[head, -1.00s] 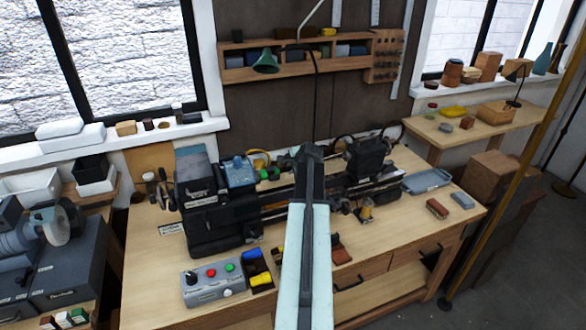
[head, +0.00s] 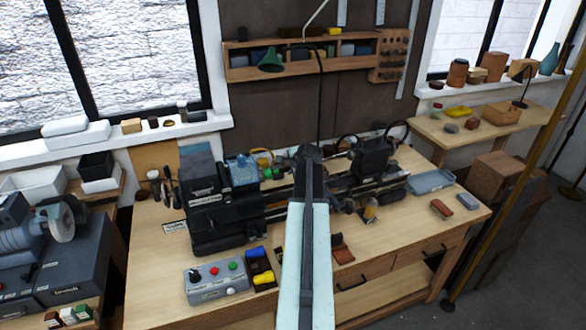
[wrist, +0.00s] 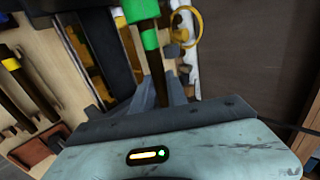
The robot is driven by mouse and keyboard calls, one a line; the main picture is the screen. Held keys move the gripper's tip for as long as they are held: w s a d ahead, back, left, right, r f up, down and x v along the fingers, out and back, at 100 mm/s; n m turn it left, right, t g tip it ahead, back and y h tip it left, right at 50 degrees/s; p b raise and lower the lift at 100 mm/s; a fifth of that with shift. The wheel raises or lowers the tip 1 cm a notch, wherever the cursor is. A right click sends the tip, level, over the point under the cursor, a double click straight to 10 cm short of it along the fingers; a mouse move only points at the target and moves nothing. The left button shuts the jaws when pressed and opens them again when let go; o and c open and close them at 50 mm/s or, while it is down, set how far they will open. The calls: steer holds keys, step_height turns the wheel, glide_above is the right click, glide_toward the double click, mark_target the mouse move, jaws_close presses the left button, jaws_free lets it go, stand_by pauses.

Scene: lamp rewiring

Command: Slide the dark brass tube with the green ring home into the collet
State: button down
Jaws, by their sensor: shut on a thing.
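The dark brass tube (wrist: 155,72) is held in my gripper (wrist: 160,98), whose two fingers close around it in the wrist view. In the head view my gripper (head: 308,155) is over the lathe bed, right of the lathe headstock (head: 222,210). A small green spot (head: 268,173) beside the headstock appears to be the ring. The collet itself is not clear in either view, so I cannot tell how the tube's end sits to it.
The tailstock (head: 373,158) stands right of my gripper. A grey control box (head: 215,282) with buttons is in front of the headstock. More tubes with yellow bands (wrist: 12,64) lie left in the wrist view. Bare bench top (head: 400,225) lies at front right.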

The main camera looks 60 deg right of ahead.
steer(key=shift+w+a, duration=0.25)
steer(key=shift+a, duration=0.1)
steer(key=c, duration=1.2)
jaws_free()
steer(key=shift+c, duration=0.2)
steer(key=p+v, duration=0.5)
steer(key=v, duration=0.2)
steer(key=shift+s+r, duration=0.25)
steer(key=shift+r, duration=0.05)
steer(key=shift+a, duration=0.1)
